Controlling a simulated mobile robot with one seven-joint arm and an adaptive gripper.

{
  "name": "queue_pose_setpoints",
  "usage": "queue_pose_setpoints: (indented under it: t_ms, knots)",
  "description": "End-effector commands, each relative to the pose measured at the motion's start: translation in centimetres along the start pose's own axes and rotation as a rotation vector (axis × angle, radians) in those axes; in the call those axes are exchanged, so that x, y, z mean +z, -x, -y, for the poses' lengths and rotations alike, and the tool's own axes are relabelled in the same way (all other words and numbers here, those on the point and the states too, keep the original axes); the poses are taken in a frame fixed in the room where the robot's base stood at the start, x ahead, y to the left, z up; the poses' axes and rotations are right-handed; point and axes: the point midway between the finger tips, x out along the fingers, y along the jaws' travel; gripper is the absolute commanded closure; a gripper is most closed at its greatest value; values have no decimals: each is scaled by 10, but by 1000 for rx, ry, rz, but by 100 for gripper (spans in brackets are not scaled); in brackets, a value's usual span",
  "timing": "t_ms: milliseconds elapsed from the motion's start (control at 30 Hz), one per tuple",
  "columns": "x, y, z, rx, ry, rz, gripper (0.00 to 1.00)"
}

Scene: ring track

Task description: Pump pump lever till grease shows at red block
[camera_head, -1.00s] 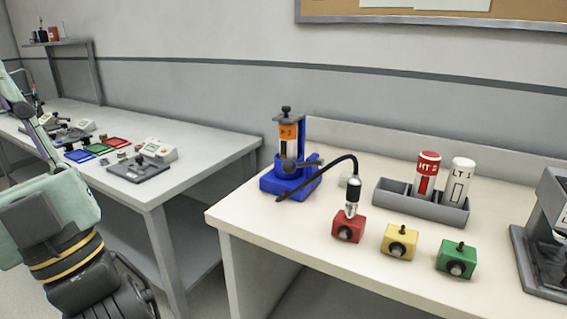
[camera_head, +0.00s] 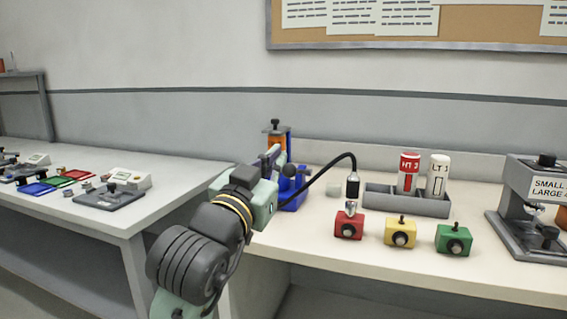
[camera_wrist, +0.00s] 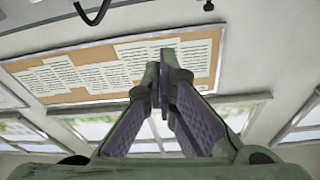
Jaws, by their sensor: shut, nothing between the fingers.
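The blue grease pump (camera_head: 294,190) stands at the left end of the right bench, with an orange-labelled cartridge (camera_head: 276,146) in it. My gripper (camera_head: 274,158) is in front of the pump and hides much of its body and lever. A dark round knob (camera_head: 289,170), probably on the lever, shows right beside the fingers; I cannot tell whether they touch. In the wrist view my fingers (camera_wrist: 165,75) are together and empty. A black hose (camera_head: 335,163) arches from the pump to a coupler (camera_head: 352,186) above the red block (camera_head: 349,226). Grease there is too small to tell.
A yellow block (camera_head: 400,232) and a green block (camera_head: 454,239) stand right of the red one. A grey tray (camera_head: 422,207) holds a red cartridge (camera_head: 408,174) and a white one (camera_head: 438,178). A grey machine (camera_head: 535,185) stands far right. The left bench (camera_head: 175,170) is lower.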

Motion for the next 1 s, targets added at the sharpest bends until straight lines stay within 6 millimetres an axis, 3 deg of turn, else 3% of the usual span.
queue_pose_setpoints:
  t_ms: [367, 867, 1000]
  knots:
    - [-2, -7, 1, -1, 1, -2, 100]
    - [-3, -104, 1, -1, 0, -2, 100]
    - [23, -92, 2, -5, 3, -1, 100]
